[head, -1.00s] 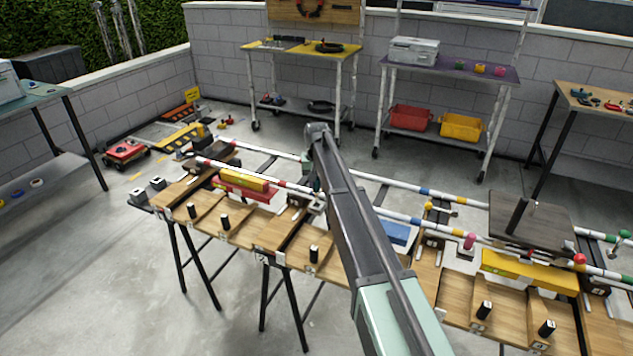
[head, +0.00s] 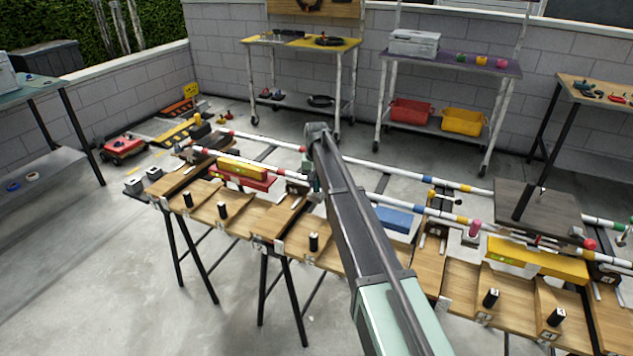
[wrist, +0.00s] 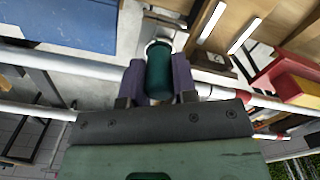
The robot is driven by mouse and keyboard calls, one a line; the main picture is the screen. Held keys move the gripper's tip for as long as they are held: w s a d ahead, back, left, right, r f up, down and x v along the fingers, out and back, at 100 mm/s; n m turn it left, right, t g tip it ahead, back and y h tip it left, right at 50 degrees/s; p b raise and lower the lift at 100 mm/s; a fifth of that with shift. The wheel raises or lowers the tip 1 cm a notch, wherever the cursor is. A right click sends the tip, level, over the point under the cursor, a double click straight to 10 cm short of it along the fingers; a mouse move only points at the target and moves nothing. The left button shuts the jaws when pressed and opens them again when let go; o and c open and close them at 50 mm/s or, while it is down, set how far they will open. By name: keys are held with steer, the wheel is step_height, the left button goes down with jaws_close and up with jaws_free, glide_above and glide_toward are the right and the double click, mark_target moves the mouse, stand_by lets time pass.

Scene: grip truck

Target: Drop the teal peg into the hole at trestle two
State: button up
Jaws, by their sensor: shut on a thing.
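The teal peg (wrist: 159,78) is between the two purple fingers of my gripper (wrist: 158,70) in the wrist view. The gripper is shut on it. A pale round shape (wrist: 158,43) shows just past the peg's far end, among metal fittings; I cannot tell whether the peg touches it or whether it is the hole. In the head view my arm covers most of the gripper and the peg, above the middle of the long wooden trestle top (head: 232,226). The number of the trestle under the gripper is not readable.
White pipes with coloured bands (head: 455,187) run along the trestles close to the gripper. A blue block (head: 395,219) lies right of the arm, a yellow and red block (head: 242,172) left. A dark board (head: 535,210) and yellow block (head: 540,262) stand at right.

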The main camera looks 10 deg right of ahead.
steer(key=o, duration=1)
steer(key=shift+o, duration=0.2)
step_height(320, 180, up, 11)
steer(key=p, duration=1.1)
steer(key=shift+r, duration=0.1)
steer(key=shift+f, duration=0.2)
